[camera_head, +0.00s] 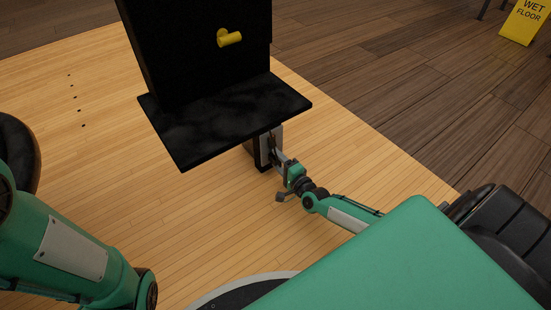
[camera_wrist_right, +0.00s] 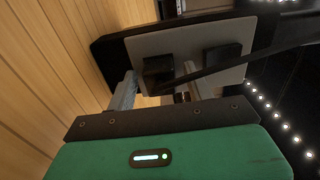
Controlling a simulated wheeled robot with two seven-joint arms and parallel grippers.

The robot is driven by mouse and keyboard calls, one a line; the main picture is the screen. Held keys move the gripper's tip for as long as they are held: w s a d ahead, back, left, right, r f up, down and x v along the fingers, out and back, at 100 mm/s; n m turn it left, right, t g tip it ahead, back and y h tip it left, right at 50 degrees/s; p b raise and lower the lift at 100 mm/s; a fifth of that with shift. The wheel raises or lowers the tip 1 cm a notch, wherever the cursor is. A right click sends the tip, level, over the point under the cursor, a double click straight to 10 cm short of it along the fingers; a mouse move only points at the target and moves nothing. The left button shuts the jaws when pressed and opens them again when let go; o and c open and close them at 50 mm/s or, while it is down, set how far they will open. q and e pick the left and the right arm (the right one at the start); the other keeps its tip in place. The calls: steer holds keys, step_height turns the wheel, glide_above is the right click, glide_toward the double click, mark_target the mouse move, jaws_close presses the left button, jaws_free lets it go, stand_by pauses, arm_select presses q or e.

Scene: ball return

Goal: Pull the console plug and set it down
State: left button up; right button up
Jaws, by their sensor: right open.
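The console (camera_head: 195,50) is a tall black cabinet with a flat black shelf in front. Below the shelf, a grey outlet plate (camera_head: 266,145) stands on a dark post. In the right wrist view the plate (camera_wrist_right: 190,45) carries two black blocks. The left block, seemingly the console plug (camera_wrist_right: 158,73), lies between my fingertips and is against the plate; the other block (camera_wrist_right: 222,58) is to its right. My right gripper (camera_wrist_right: 163,88) is open at the plate, its fingers on either side of the plug. Contact cannot be told. My left gripper is out of view.
A dark cable (camera_wrist_right: 235,65) crosses in front of the plate. A yellow peg (camera_head: 230,39) sticks out of the cabinet above the shelf. The shelf (camera_head: 225,115) overhangs the right gripper's area.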

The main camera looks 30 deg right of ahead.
mark_target(279, 161)
stand_by(0.4)
jaws_close()
steer(key=shift+s+d+p, duration=0.15)
steer(key=shift+s+p, duration=0.4)
steer(key=shift+s, duration=0.9)
steer(key=shift+s+d+p, duration=0.1)
steer(key=shift+s+p, duration=0.45)
steer(key=shift+s, duration=0.9)
steer(key=shift+s, duration=0.1)
